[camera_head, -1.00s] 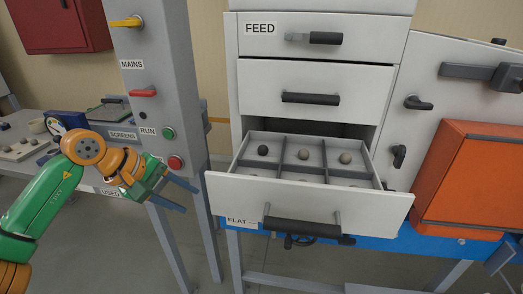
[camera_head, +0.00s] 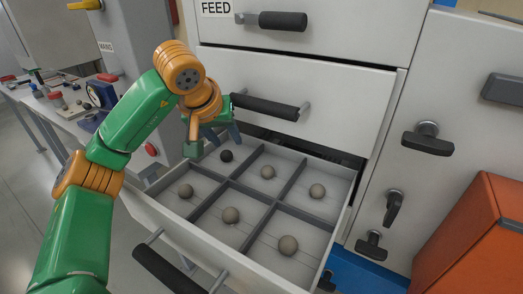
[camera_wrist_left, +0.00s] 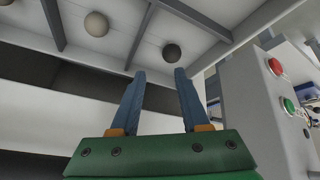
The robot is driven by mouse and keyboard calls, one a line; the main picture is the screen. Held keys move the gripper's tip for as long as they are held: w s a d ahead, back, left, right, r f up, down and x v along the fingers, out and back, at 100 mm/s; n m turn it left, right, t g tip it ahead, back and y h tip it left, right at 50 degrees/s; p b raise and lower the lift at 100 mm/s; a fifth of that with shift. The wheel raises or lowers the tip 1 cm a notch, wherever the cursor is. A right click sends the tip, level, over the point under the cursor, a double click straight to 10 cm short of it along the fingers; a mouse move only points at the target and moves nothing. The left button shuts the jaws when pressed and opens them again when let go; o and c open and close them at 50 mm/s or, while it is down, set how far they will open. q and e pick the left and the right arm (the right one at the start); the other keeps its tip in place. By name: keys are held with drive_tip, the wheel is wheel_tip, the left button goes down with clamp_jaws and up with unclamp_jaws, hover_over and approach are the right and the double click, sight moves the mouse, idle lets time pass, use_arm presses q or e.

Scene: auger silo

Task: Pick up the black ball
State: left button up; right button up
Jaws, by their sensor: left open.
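The black ball (camera_head: 226,156) lies in the back left compartment of the open drawer (camera_head: 172,222). It also shows in the left wrist view (camera_wrist_left: 172,53), just beyond the fingertips and roughly in line with the right-hand finger. My left gripper (camera_head: 214,139) is over the back left corner of the drawer, beside and above the black ball. In the left wrist view its two blue fingers (camera_wrist_left: 158,74) are apart with nothing between them. I cannot tell the exact height of the fingertips over the ball. My right gripper is not in view.
Several grey-beige balls, one per compartment, lie in the others, such as one (camera_head: 267,172) beside the black ball's cell. Thin dividers (camera_head: 236,181) separate them. A closed drawer with a black handle (camera_head: 265,106) sits directly above. A grey post with buttons (camera_wrist_left: 258,110) stands close by.

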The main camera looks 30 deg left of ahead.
sight(225, 152)
use_arm(q)
drive_tip(key=a+f, duration=0.1)
drive_tip(key=a+f+p, duration=0.1)
drive_tip(key=f, duration=0.1)
drive_tip(key=a+f, duration=0.1)
drive_tip(key=f, duration=0.1)
drive_tip(key=shift+w, duration=0.35)
drive_tip(key=shift+w+d+f, duration=0.1)
drive_tip(key=shift+w+d, duration=0.05)
drive_tip(key=shift+d, duration=0.2)
drive_tip(key=shift+w+d+f, duration=0.1)
drive_tip(key=shift+w+d, duration=0.05)
drive_tip(key=shift+w, duration=0.1)
drive_tip(key=shift+w+f, duration=0.1)
drive_tip(key=shift+w, duration=0.15)
drive_tip(key=c, duration=0.3)
drive_tip(key=shift+a, duration=0.2)
drive_tip(key=c, duration=0.4)
drive_tip(key=shift+s, duration=0.15)
clamp_jaws()
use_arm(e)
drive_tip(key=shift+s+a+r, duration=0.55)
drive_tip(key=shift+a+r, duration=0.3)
